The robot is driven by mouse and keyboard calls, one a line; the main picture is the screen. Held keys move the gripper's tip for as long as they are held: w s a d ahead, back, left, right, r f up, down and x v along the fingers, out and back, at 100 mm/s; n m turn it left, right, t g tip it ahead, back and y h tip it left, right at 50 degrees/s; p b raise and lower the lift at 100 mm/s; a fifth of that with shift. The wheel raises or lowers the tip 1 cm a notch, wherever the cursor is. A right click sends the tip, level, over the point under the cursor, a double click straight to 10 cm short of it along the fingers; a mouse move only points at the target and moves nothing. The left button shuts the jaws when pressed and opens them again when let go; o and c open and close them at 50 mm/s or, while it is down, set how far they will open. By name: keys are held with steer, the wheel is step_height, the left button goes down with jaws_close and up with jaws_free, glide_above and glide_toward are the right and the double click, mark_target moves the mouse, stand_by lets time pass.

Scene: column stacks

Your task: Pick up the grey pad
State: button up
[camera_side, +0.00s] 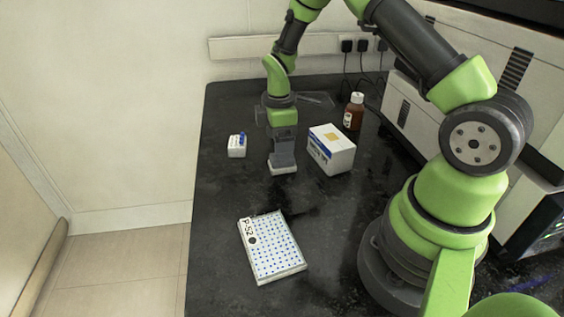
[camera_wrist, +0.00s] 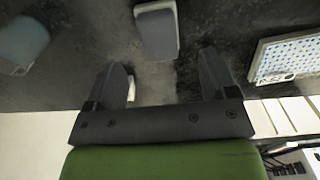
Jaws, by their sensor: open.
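The grey pad (camera_wrist: 157,34) is a rounded grey block with a pale edge, at the top middle of the wrist view, ahead of the gap between my fingers. In the side view a pale, flat piece that looks like the pad (camera_side: 283,169) shows just under my gripper (camera_side: 283,152). My gripper also shows in the wrist view (camera_wrist: 166,62), with its two dark fingers apart and nothing between them. From the side, I cannot tell whether the fingers touch the pad.
A white and blue box (camera_side: 331,150) stands close to the right of my gripper, with an amber bottle (camera_side: 354,111) behind it. A small white box (camera_side: 237,146) is to the left. A white tip rack (camera_side: 271,246) lies in front. Dark bench between is clear.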

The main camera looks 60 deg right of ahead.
mark_target(282, 162)
steer(key=shift+f, duration=2.75)
steer(key=c, duration=1)
steer(key=shift+r, duration=0.15)
